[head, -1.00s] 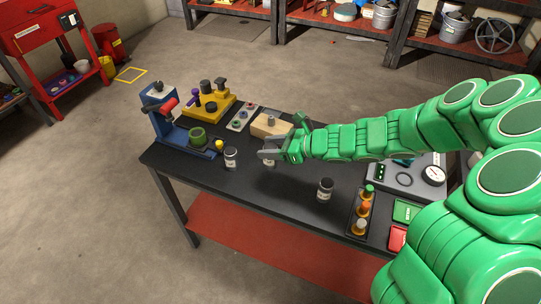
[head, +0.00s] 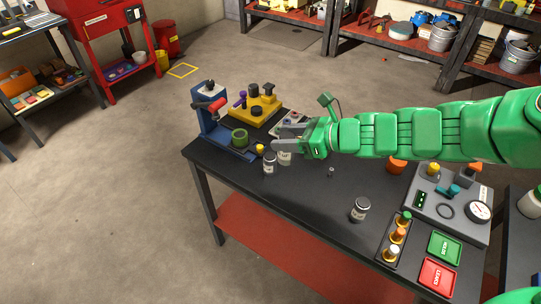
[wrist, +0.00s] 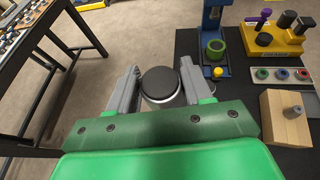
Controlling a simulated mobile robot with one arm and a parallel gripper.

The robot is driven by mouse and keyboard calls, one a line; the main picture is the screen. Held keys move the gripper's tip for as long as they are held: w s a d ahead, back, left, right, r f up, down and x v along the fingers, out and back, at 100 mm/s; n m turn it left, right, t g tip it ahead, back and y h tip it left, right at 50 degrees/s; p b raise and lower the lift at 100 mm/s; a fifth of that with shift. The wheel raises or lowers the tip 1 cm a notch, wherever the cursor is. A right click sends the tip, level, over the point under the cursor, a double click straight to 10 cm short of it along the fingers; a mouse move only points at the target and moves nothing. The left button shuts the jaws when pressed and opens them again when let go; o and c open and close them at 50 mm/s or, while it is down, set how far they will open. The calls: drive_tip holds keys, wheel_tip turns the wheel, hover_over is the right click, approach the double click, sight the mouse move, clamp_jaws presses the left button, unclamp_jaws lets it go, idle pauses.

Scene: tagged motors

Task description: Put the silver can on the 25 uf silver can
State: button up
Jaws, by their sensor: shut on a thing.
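My gripper (head: 286,147) is shut on a silver can (head: 284,158) with a label, above the black workbench (head: 310,190). The wrist view shows the held can's dark round top (wrist: 160,84) between the two grey fingers (wrist: 158,88). A third silver can (head: 360,209) with a dark top stands farther right, near the front edge. The labels are too small to read, so I cannot tell which can is the 25 uf one.
A blue press (head: 214,110) with a green ring (head: 239,138) stands at the bench's left end. A yellow fixture (head: 260,108) is behind it. A wooden block (wrist: 288,122) lies right of the gripper in the wrist view. A grey gauge panel (head: 448,205) fills the right end.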

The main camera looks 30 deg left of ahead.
drive_tip(key=shift+s+a+r, duration=0.2)
drive_tip(key=shift+s+r, duration=0.5)
drive_tip(key=shift+r, duration=0.05)
drive_tip(key=w+a+f, duration=0.4)
drive_tip(key=w+a, duration=0.2)
drive_tip(key=a, duration=0.1)
hover_over(270, 156)
drive_tip(key=shift+f, duration=2.85)
drive_tip(key=shift+w+f, duration=0.15)
drive_tip(key=shift+f, duration=1.4)
drive_tip(key=shift+f, duration=0.15)
drive_tip(key=o, duration=1.1)
drive_tip(key=shift+c, duration=0.2)
drive_tip(key=v, duration=1.2)
